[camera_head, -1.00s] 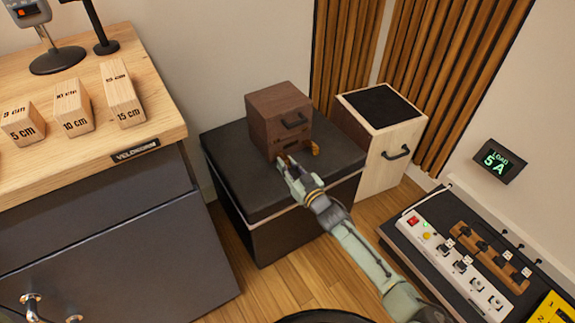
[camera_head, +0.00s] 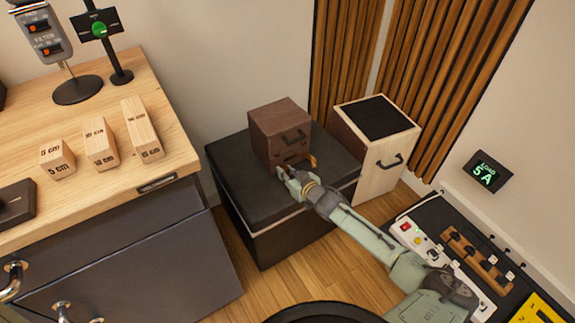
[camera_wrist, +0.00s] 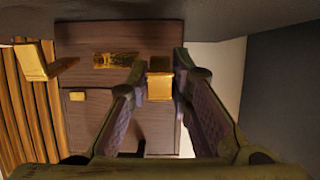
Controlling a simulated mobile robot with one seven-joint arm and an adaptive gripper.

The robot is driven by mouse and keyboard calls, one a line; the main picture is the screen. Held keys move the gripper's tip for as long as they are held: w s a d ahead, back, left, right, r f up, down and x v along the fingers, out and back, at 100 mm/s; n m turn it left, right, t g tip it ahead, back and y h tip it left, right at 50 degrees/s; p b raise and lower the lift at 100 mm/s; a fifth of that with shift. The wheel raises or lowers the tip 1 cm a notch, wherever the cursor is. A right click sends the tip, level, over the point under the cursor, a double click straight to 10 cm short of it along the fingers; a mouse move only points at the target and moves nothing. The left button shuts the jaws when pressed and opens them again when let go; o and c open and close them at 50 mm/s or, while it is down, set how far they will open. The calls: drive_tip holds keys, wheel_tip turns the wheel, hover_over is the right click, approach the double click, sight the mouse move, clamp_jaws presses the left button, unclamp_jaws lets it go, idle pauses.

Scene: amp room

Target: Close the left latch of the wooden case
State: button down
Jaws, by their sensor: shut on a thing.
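The dark brown wooden case (camera_head: 268,142) stands on a black box, with a handle on its front. My gripper (camera_head: 283,174) is at the lower left of that front. In the wrist view, my fingertips (camera_wrist: 159,72) are shut on the left latch (camera_wrist: 160,84), a small brass piece between them. The picture is turned there, so the right latch (camera_wrist: 38,62) shows at left, sticking out from the case. The right latch also shows in the head view (camera_head: 313,161). My gripper hides the left latch in the head view. Whether it lies fully flat is unclear.
The black box (camera_head: 232,172) has bare top left of the case. A pale wooden cabinet (camera_head: 368,155) stands close on the right. A workbench (camera_head: 100,190) with wooden blocks is at left. A brass plate (camera_wrist: 115,60) sits between the latches.

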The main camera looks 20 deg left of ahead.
sight(283, 167)
drive_tip(key=r+h+p, duration=0.1)
drive_tip(key=g+h+p, duration=0.1)
drive_tip(key=p, duration=0.1)
drive_tip(key=a+r+g+h+p, duration=0.1)
drive_tip(key=p, duration=0.1)
drive_tip(key=shift+w+r, duration=0.3)
drive_tip(key=shift+w, duration=0.05)
drive_tip(key=shift+w+a+g+h+p, duration=0.1)
drive_tip(key=shift+a+g+h+p, duration=0.15)
drive_tip(key=shift+g+h, duration=0.25)
drive_tip(key=shift+w+a+g+h+p, duration=0.1)
drive_tip(key=shift+g+h+p, duration=0.15)
drive_tip(key=shift+g+h, duration=0.2)
drive_tip(key=shift+w+a+r+g+h, duration=0.2)
drive_tip(key=shift+g+h, duration=0.15)
drive_tip(key=shift+h, duration=0.2)
drive_tip(key=shift+r, duration=0.1)
drive_tip(key=c, duration=1.4)
unclamp_jaws()
drive_tip(key=shift+c, duration=0.2)
drive_tip(key=v, duration=1.2)
